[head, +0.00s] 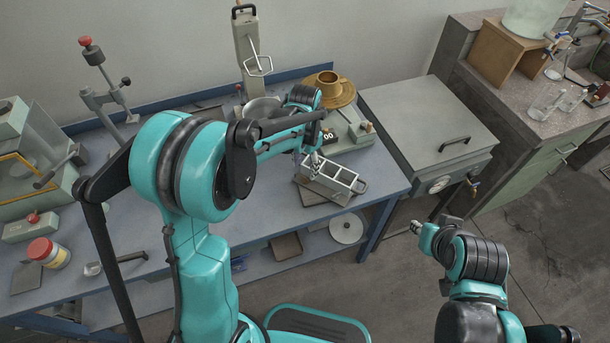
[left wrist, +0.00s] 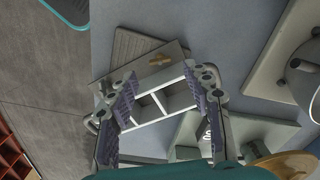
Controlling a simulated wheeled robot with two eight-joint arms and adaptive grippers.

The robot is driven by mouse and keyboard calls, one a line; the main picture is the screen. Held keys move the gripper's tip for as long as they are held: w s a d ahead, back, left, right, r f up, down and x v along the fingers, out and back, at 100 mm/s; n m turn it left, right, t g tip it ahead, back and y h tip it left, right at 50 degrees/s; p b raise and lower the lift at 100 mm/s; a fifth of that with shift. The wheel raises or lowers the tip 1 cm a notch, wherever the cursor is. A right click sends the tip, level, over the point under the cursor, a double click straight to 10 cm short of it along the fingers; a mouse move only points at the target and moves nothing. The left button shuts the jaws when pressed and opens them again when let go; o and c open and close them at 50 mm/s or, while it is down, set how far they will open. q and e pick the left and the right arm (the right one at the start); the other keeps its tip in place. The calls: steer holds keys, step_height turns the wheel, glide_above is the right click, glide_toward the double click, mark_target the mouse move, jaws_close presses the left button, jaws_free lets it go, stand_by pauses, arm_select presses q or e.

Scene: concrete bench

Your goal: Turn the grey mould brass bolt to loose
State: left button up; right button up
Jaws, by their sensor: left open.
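The grey mould (head: 334,182), a metal block with square compartments, sits on the blue bench near its front right edge. In the left wrist view the mould (left wrist: 150,112) shows its open compartments, and the brass bolt (left wrist: 160,60) lies on its flat end plate. My left gripper (head: 313,160) is over the mould's left end and hides the bolt in the head view. In the left wrist view its two fingers (left wrist: 160,80) are spread, with the bolt just beyond the tips and nothing between them. My right gripper (head: 430,230) hangs over the floor, away from the bench.
A grey cabinet (head: 425,115) stands right of the bench. The bench's front edge is close.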

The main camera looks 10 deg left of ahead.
mark_target(305, 178)
arm_select(q)
step_height(305, 178, down, 5)
steer(key=shift+b, duration=0.7)
jaws_close()
